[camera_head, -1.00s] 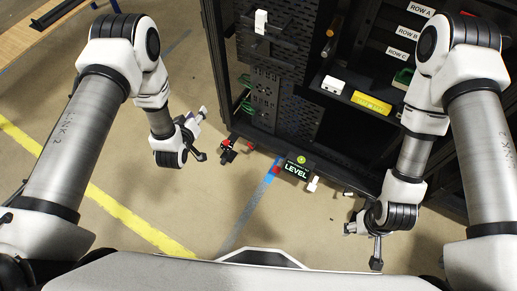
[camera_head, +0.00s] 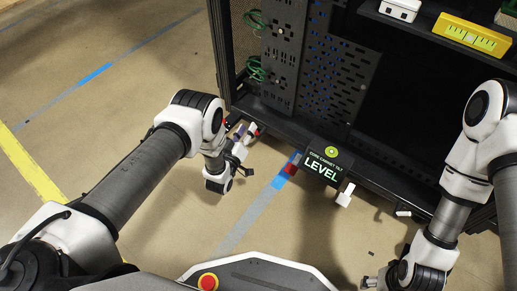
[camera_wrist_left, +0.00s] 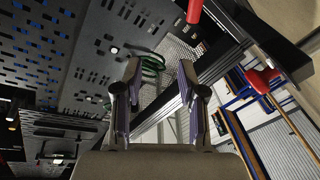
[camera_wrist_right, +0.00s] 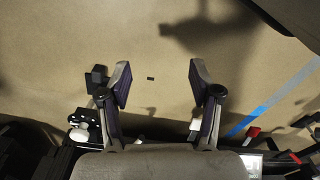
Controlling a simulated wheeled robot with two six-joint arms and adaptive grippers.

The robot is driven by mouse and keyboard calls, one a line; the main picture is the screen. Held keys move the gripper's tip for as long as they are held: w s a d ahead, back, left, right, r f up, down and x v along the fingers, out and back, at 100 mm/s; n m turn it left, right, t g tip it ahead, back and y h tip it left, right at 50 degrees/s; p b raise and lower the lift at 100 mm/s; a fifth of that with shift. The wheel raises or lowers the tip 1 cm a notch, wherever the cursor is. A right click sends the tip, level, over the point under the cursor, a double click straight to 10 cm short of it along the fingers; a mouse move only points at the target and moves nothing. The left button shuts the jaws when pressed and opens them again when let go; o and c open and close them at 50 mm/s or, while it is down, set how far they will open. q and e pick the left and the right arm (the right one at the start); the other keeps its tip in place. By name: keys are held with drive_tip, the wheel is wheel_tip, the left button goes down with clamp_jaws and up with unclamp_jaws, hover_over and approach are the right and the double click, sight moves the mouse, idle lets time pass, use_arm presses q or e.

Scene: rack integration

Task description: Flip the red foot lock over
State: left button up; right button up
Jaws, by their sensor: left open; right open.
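A small red part (camera_head: 255,130), which looks like the red foot lock, shows at the bottom front left corner of the cabinet. It is partly hidden by my left gripper (camera_head: 239,135), which is low beside it. In the left wrist view my left gripper (camera_wrist_left: 160,82) is open with nothing between its fingers. I cannot tell which is the foot lock. My right gripper (camera_wrist_right: 158,82) is open and empty above the floor.
The dark cabinet (camera_head: 290,127) fills the upper right. A LEVEL sign (camera_head: 322,169) hangs at its front edge, with a second red part (camera_head: 290,168) beside it and a white-topped part (camera_head: 345,195) to the right. The floor at left is clear.

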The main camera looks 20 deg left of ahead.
use_arm(q)
wheel_tip(320, 180, down, 7)
drive_tip(key=s+b, duration=0.1)
drive_tip(key=b, duration=0.1)
drive_tip(key=w+b, duration=0.1)
drive_tip(key=w, duration=0.1)
drive_tip(key=w+b, duration=0.4)
drive_tip(key=shift+w+d, duration=0.35)
drive_tip(key=shift+d, duration=0.05)
use_arm(e)
drive_tip(key=shift+t, duration=0.3)
drive_tip(key=f, duration=0.3)
drive_tip(key=w+f, duration=0.1)
drive_tip(key=f, duration=0.6)
drive_tip(key=shift+w+f, duration=0.1)
drive_tip(key=shift+w, duration=0.15)
use_arm(q)
drive_tip(key=shift+w+r, duration=0.15)
drive_tip(key=shift+w, duration=0.2)
use_arm(e)
drive_tip(key=shift+w+f, duration=0.1)
use_arm(q)
drive_tip(key=shift+r, duration=0.1)
clamp_jaws()
